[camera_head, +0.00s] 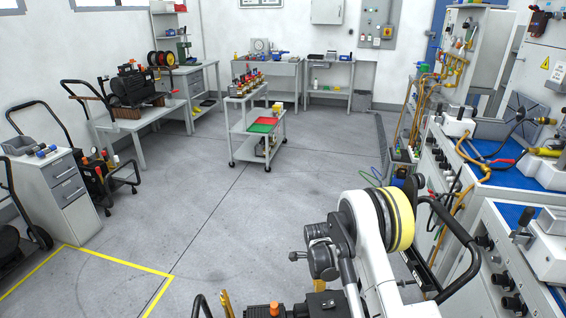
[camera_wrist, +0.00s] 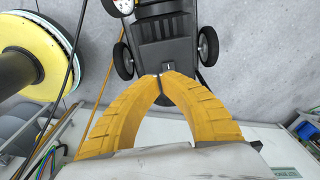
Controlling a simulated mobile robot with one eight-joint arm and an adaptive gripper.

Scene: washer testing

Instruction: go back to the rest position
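My gripper (camera_wrist: 164,78) shows in the wrist view as two curved yellow fingers. Their tips meet at the middle of the picture, with nothing seen between them. A black wheeled machine (camera_wrist: 167,32) with a round gauge lies in view beyond the fingertips; whether they touch it I cannot tell. In the head view my white arm is at the lower right, and I cannot clearly make out the fingers there.
A blue-topped test bench (camera_head: 515,215) with valves and hoses runs along the right. A trolley (camera_head: 257,128) with red and green trays stands in mid-room. A drawer cabinet (camera_head: 55,190) and wheeled machines are at left. Grey floor (camera_head: 220,215) is open in the centre.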

